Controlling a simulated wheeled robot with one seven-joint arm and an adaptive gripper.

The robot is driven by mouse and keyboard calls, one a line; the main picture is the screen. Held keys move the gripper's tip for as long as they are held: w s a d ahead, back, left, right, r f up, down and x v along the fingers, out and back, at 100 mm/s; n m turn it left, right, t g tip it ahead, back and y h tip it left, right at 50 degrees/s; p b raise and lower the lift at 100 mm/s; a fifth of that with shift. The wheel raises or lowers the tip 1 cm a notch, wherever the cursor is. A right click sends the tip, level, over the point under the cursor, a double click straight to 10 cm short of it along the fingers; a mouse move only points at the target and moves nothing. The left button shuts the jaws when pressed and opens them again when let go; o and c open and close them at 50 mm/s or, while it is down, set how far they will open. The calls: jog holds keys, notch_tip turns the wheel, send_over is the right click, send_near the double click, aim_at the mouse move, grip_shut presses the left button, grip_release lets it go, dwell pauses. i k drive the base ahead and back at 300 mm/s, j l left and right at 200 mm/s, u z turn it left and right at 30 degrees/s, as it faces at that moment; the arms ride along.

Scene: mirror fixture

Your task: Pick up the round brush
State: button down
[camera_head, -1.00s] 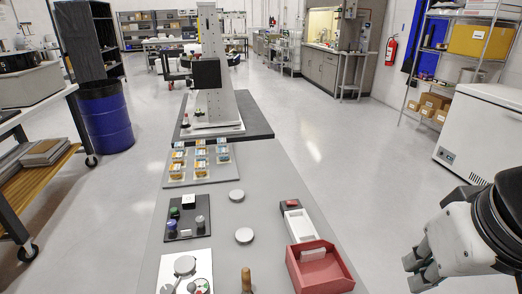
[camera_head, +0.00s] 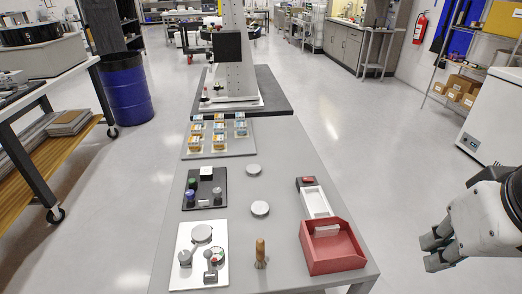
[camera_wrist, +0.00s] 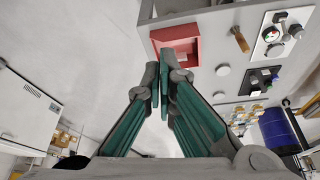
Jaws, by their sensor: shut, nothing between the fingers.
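The round brush, with a tan wooden handle, stands upright near the front edge of the grey table (camera_head: 260,252). It also shows in the wrist view (camera_wrist: 240,40) at upper right; its bristles are hard to make out. My gripper (camera_head: 436,252) is off to the right of the table in the head view, apart from the brush. In the wrist view my gripper's green-lined fingers (camera_wrist: 161,88) come together at the tips, with nothing held between them.
A red open box (camera_head: 332,248) stands right of the brush, with a white tray (camera_head: 316,202) behind it. A white panel with knobs and a gauge (camera_head: 202,258) lies left of the brush. Two round grey discs (camera_head: 260,208) sit farther back. Floor beside the table is clear.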

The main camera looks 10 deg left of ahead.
aim_at(260, 256)
jog(key=k+j, duration=0.1)
jog(key=j, duration=0.3)
jog(key=k+j, duration=0.1)
jog(key=j, duration=0.3)
jog(key=k+j+z, duration=0.1)
jog(key=j, duration=0.35)
jog(key=k+j, duration=0.1)
jog(key=j, duration=0.3)
jog(key=k+j, duration=0.1)
jog(key=j, duration=0.3)
jog(key=k+j+z, duration=0.1)
jog(key=j, duration=0.3)
jog(key=k+j, duration=0.1)
jog(key=j, duration=0.3)
